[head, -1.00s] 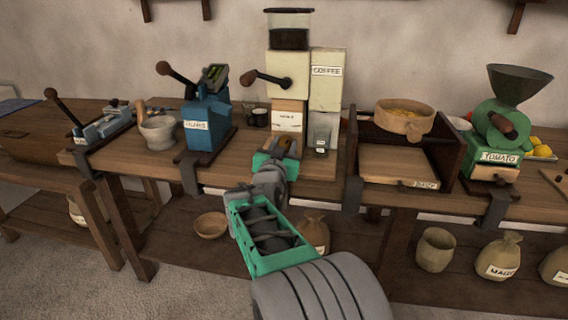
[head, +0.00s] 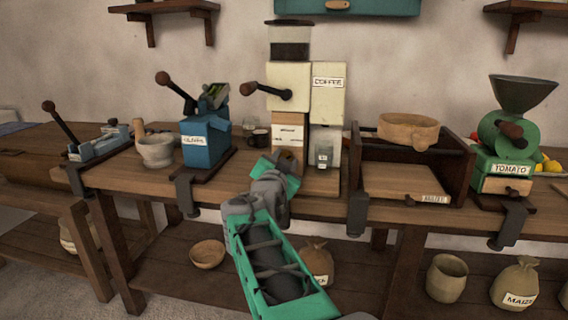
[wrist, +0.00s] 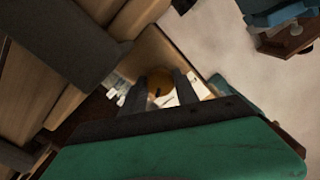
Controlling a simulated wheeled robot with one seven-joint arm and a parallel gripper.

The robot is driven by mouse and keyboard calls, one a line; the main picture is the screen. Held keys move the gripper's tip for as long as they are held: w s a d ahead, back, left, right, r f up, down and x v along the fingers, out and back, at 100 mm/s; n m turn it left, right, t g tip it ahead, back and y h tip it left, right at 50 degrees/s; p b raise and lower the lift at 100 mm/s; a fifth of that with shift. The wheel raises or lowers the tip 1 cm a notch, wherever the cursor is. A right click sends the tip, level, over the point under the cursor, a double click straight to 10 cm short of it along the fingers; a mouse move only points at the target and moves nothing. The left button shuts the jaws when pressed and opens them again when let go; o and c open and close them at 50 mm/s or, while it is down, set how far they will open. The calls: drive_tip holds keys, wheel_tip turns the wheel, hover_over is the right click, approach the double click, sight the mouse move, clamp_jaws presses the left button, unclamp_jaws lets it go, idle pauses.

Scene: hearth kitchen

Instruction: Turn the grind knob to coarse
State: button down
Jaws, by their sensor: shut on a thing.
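The coffee grinder (head: 289,78) stands on the bench, with a cream upper body, a dark hopper on top and a crank handle (head: 269,92) on its left side. A white label panel (head: 290,134) is on its lower wooden front. My gripper (head: 287,160) reaches up to this lower front. In the wrist view, a round brown wooden knob (wrist: 160,84) with a dark mark sits between the two dark fingers of my gripper (wrist: 157,90), which are shut on it. In the head view the gripper mostly hides the knob. I cannot read its setting.
A box labelled COFFEE (head: 327,95) and a small jar (head: 324,155) stand close right of the grinder. A blue press (head: 205,140) is to the left. A wooden tray with a sieve (head: 408,129) and a green tomato mill (head: 497,140) are to the right.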

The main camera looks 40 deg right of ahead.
drive_tip(key=shift+f, duration=0.1)
drive_tip(key=c, duration=0.9)
unclamp_jaws()
drive_tip(key=shift+c, duration=0.2)
drive_tip(key=p+v, duration=0.1)
drive_tip(key=v, duration=0.6)
drive_tip(key=shift+s+a, duration=0.3)
